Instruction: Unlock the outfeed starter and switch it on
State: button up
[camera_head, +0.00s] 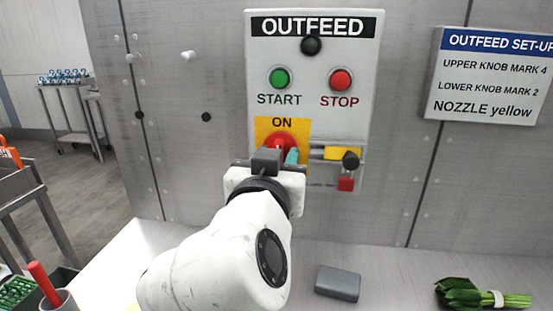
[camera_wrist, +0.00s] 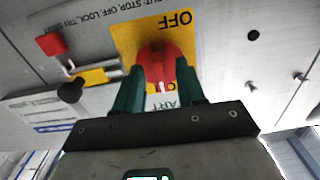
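The outfeed starter panel (camera_head: 312,60) stands upright ahead. Its yellow switch plate (camera_head: 262,124) carries a red rotary handle (camera_head: 276,141), also in the wrist view (camera_wrist: 158,60), where the plate appears upside down with OFF readable. The handle's white mark lies on the ON side. My gripper (camera_wrist: 160,78) has its green fingers on both sides of the handle, with red filling the space between the tips; it looks shut on it. A red padlock (camera_head: 346,184) hangs below the yellow bolt (camera_head: 340,152) and its black knob (camera_head: 351,160). Whether the padlock is locked is unclear.
A green START button (camera_head: 280,78) and red STOP button (camera_head: 341,80) sit above the switch. A set-up sign (camera_head: 490,75) hangs at right. A grey block (camera_head: 338,283) and bundled greens (camera_head: 480,294) lie on the counter (camera_head: 400,280). A cup (camera_head: 58,301) stands lower left.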

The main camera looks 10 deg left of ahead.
jog(key=s, duration=1)
jog(key=shift+s+a, duration=0.2)
jog(key=shift+s, duration=0.05)
